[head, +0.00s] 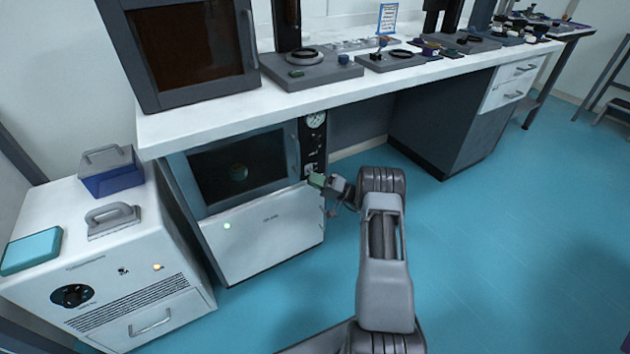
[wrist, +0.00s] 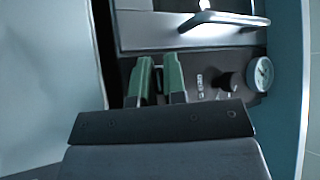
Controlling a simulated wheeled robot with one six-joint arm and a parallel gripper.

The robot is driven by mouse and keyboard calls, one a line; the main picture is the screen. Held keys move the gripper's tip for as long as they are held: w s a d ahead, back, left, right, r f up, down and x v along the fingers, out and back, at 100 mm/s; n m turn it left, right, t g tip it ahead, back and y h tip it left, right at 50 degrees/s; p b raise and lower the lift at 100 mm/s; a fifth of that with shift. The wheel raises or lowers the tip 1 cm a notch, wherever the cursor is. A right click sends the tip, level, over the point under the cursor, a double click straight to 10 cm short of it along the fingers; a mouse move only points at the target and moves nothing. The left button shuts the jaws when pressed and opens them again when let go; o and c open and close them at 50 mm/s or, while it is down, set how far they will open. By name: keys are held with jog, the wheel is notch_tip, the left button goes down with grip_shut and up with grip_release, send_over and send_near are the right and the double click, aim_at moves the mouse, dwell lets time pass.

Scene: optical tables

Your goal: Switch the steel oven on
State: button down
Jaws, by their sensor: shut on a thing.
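The steel oven (head: 265,235) stands under the white bench, with a dark window in its closed door and a narrow black control panel (head: 313,145) on its right side. The panel carries a round white gauge (wrist: 261,75) and a black knob (wrist: 232,85). A small pale green spot glows on the oven's lower front. My gripper (head: 318,181) is at the lower part of this panel. In the wrist view its green fingers (wrist: 160,78) reach to the panel, beside the knob and small markings. They are shut on a small switch there, mostly hidden by the fingers.
A second oven (head: 190,45) with a brown window stands on the white bench (head: 200,125). A white cabinet (head: 130,300) with a black dial and an orange lamp stands at left. A grey drawer unit (head: 450,120) stands to the right. The blue floor at right is clear.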

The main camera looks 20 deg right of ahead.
jog(key=shift+s+d+r+m+h+p, duration=0.15)
jog(key=shift+r+m+h+p, duration=0.45)
jog(key=shift+m+h+p, duration=0.5)
jog(key=m+h+p, duration=0.1)
jog(key=r+m+g+h+p, duration=0.1)
jog(key=m, duration=0.1)
jog(key=m+g+h+p, duration=0.1)
jog(key=r+m+g+h+p, duration=0.1)
jog(key=p, duration=0.1)
jog(key=shift+m+g, duration=0.4)
jog(key=shift+r+m+g+h+p, duration=0.15)
jog(key=shift+m+g+h+p, duration=0.15)
jog(key=shift+m+h+p, duration=0.1)
jog(key=shift+w, duration=0.2)
jog(key=c, duration=1.2)
grip_release()
